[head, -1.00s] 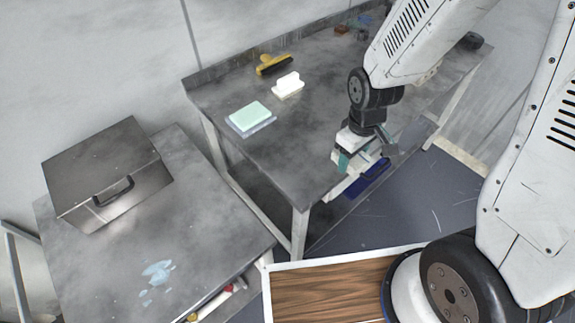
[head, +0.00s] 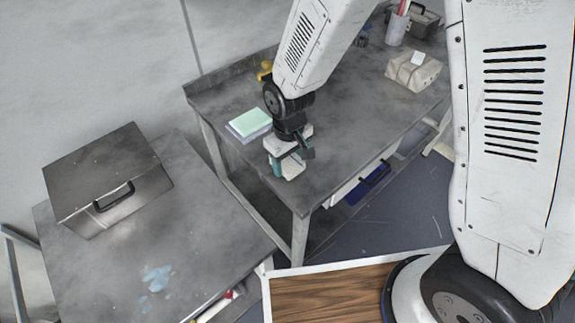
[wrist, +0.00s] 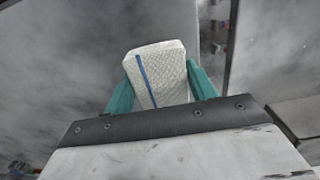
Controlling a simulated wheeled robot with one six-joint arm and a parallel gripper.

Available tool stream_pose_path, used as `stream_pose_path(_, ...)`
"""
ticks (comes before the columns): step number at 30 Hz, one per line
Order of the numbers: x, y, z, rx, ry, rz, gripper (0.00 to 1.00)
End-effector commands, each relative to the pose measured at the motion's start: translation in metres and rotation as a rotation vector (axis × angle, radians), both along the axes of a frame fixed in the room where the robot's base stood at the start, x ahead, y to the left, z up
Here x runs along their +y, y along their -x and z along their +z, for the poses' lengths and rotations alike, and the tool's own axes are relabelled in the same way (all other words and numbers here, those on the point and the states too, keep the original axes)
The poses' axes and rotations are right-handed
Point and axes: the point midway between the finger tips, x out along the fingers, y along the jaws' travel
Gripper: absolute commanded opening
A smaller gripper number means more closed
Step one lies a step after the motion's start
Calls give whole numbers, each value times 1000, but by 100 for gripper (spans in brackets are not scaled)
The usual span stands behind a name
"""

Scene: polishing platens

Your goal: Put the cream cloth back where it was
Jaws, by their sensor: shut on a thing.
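The cream cloth (wrist: 157,72), a pale textured block with a blue stripe, sits between the two teal fingers of my gripper (wrist: 161,88) in the wrist view. In the head view my gripper (head: 287,164) is over the near left end of the grey workbench (head: 335,133), with the cream cloth (head: 293,171) pale below it. I cannot tell whether the cloth touches the bench top. A mint-green pad on a pale blue one (head: 250,122) lies just left of my gripper.
A yellow-handled brush (head: 265,69) is partly behind my arm. A steel box (head: 108,178) stands on the left table (head: 205,220). The bench right of my gripper is clear.

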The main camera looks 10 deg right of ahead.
Motion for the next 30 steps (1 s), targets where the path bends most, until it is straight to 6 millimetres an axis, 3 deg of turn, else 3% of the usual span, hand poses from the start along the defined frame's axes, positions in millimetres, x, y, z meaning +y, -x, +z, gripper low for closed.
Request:
stream_pose_path(4, -1, 1, -23, 3, 2, -1, 31)
stream_pose_path(15, -1, 0, -28, 1, 1, -1, 31)
stream_pose_path(16, -1, 0, -27, 1, 1, -1, 61)
stream_pose_path(18, -1, 0, -27, 0, 0, -1, 78)
stream_pose_path(30, -1, 0, -18, -1, -1, -1, 78)
